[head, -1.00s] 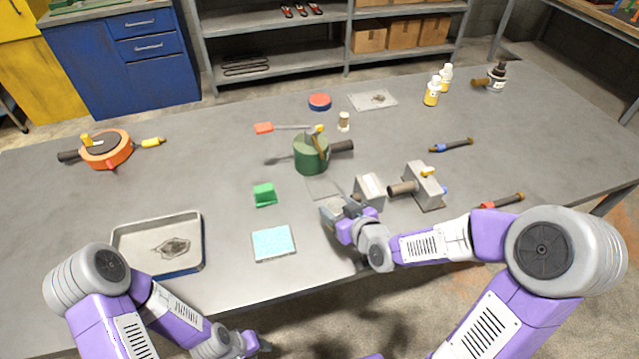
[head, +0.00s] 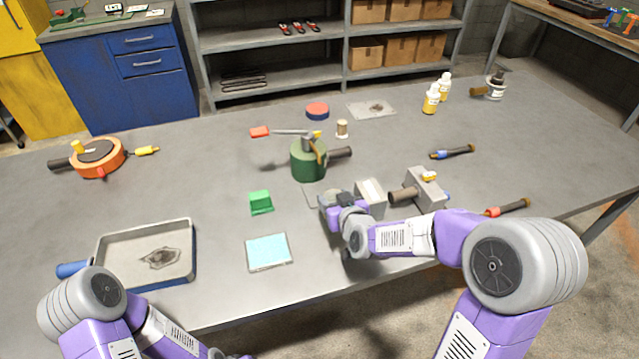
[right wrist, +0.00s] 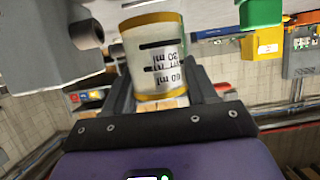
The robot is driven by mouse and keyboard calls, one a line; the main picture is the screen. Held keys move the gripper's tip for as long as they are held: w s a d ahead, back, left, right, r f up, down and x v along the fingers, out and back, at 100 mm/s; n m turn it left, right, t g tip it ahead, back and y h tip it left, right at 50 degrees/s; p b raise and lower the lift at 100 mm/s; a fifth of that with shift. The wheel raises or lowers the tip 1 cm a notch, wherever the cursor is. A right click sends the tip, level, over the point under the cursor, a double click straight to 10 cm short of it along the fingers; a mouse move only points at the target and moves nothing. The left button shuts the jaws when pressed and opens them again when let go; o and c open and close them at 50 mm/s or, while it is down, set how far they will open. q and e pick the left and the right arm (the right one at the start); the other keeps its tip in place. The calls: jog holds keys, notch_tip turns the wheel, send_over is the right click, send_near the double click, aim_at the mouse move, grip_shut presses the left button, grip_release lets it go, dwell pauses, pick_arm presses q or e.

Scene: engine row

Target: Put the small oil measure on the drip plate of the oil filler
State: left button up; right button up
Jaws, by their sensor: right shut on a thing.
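My right gripper (head: 332,200) is shut on the small oil measure, a clear cup with gold rims and 30 and 60 ml marks. In the right wrist view the measure (right wrist: 155,58) sits between the fingers, its print upside down. In the head view the gripper hides it. A green drum with a lever and dark handle, which looks like the oil filler (head: 308,163), stands just behind the gripper. A thin flat plate at its front, likely the drip plate (head: 309,197), is mostly covered by the gripper. I cannot tell whether the measure touches it. My left gripper is out of frame.
A grey block (head: 370,197) and a grey machine with a pipe (head: 427,190) stand close right of the gripper. Bottles (head: 431,100) stand far right.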

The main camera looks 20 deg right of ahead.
jog(key=w, duration=1.1)
jog(key=shift+a+b, duration=0.3)
jog(key=shift+a, duration=0.1)
jog(key=f, duration=0.1)
jog(key=f+b, duration=0.1)
jog(key=f, duration=0.1)
jog(key=shift+w+f+b, duration=0.25)
jog(key=shift+f+b, duration=0.05)
jog(key=shift+f, duration=0.1)
jog(key=shift+r, duration=0.1)
jog(key=o, duration=0.6)
jog(key=shift+f, duration=0.2)
jog(key=o, duration=0.5)
jog(key=shift+r, duration=0.1)
jog(key=shift+c, duration=0.2)
jog(key=shift+r, duration=0.1)
